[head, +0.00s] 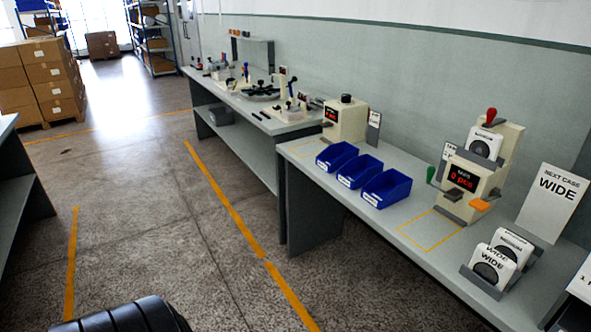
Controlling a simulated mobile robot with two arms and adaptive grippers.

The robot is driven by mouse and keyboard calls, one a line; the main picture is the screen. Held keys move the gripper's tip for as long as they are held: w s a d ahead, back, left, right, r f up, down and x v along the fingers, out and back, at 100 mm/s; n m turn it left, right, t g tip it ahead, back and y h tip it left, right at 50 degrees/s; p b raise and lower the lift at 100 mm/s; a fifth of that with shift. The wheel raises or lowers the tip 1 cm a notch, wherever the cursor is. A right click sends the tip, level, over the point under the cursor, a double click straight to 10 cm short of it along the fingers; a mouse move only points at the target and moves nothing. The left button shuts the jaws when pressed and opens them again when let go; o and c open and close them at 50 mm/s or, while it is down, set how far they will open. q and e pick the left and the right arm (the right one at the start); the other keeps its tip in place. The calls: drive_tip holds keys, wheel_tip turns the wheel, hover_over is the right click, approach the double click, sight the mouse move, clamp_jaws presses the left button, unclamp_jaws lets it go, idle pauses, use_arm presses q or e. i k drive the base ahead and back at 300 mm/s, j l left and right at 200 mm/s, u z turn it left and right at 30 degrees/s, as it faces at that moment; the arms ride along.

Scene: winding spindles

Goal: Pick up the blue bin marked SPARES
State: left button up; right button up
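Three blue open-top bins stand in a row on the right-hand workbench: a left one (337,156), a middle one (359,171) and a right one (386,188). Each has a white label on its front. The print is too small to read, so I cannot tell which one is marked SPARES. The bins stand upright and close together, near the bench's front edge. Neither of my grippers can be made out in the head view.
The bench (317,171) also holds a beige machine (345,120), a counter machine (478,170) reading 0 pcs, a WIDE sign (551,202) and a holder of WIDE cards (499,258). An outlined yellow square (430,231) is empty. Floor before the bench is clear.

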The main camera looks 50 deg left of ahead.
sight(332, 158)
drive_tip(key=j+u, duration=0.35)
drive_tip(key=j, duration=0.4)
drive_tip(key=i+j+u, duration=0.15)
drive_tip(key=j+u, duration=0.2)
drive_tip(key=j, duration=0.45)
